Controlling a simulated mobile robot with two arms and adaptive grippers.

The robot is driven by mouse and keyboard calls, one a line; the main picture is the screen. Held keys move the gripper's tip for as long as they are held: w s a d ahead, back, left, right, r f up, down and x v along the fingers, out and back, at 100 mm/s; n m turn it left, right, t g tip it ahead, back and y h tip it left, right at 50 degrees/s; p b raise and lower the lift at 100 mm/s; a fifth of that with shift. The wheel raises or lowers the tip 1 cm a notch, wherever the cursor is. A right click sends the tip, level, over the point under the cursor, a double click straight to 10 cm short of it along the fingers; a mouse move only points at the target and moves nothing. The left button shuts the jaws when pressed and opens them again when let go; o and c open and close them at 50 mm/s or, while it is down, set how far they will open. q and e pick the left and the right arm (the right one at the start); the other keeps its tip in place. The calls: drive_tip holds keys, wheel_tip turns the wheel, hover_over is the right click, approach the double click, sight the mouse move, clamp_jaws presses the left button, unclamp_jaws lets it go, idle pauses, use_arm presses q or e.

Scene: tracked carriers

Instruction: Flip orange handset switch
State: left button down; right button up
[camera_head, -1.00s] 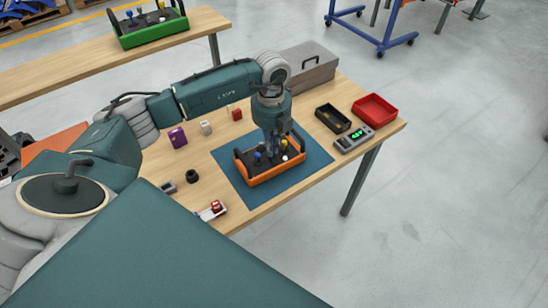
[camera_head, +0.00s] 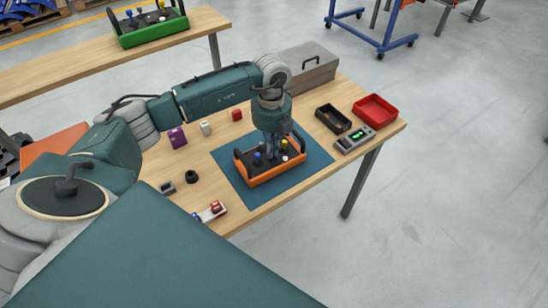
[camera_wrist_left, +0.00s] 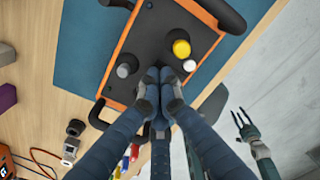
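The orange handset (camera_head: 277,174) is a black-topped box with an orange rim and black end handles. It lies on a blue mat (camera_head: 236,178) on the wooden table. In the left wrist view its panel (camera_wrist_left: 150,45) shows a yellow knob (camera_wrist_left: 181,48), a white knob (camera_wrist_left: 189,65) and a greyish knob (camera_wrist_left: 123,70). My left gripper (camera_wrist_left: 160,76) points down over the panel, its fingertips together beside the white knob. The fingers hide what is directly under them, so contact with a switch cannot be made out. My right gripper (camera_wrist_left: 241,118) hangs off the table's side with fingers apart.
A green handset (camera_head: 150,28) stands on another table. A grey toolbox (camera_head: 308,66), black tray (camera_head: 333,120), red tray (camera_head: 375,109) and meter (camera_head: 354,140) lie right of the mat. Small blocks, including a purple one (camera_head: 177,137), lie left.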

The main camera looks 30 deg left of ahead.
use_arm(q)
drive_tip(key=shift+r+p, duration=0.65)
drive_tip(key=shift+r, duration=0.1)
drive_tip(key=shift+r+p, duration=1.7)
drive_tip(key=shift+r, duration=0.95)
